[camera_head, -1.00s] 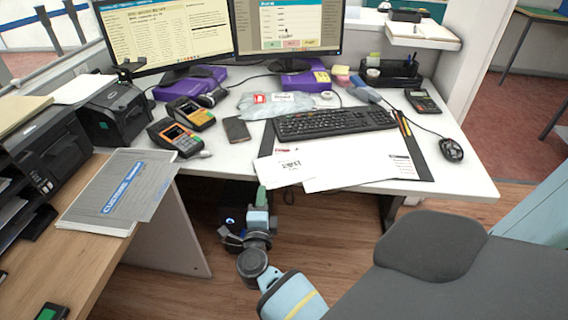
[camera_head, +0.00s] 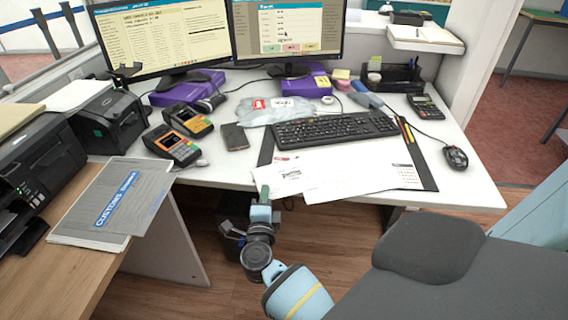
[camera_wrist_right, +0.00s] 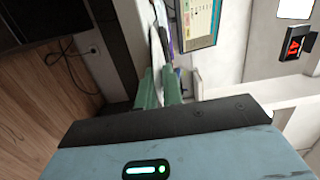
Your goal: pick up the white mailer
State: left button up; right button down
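The white mailer (camera_head: 297,176) is a flat white envelope with a small red mark and dark print. It lies at the desk's front edge, its near-left corner reaching over the edge. My right gripper (camera_head: 263,190) is at that corner in the head view, its green fingertips against the mailer. In the right wrist view the gripper's two green fingers (camera_wrist_right: 160,88) are close together with a thin white edge between them, so it looks shut on the mailer. The exact contact is partly hidden. My left gripper is not in view.
White papers (camera_head: 365,176) lie beside the mailer on a dark desk mat (camera_head: 419,166). The keyboard (camera_head: 335,128) is behind. Card terminals (camera_head: 174,145) and a phone (camera_head: 234,136) are to the left. A grey chair (camera_head: 430,245) stands at the front right.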

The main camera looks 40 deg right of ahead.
dwell(0.3)
notch_tip(320, 180, up, 10)
jog(key=p, duration=0.3)
jog(key=shift+f, duration=0.15)
jog(key=shift+r, duration=0.25)
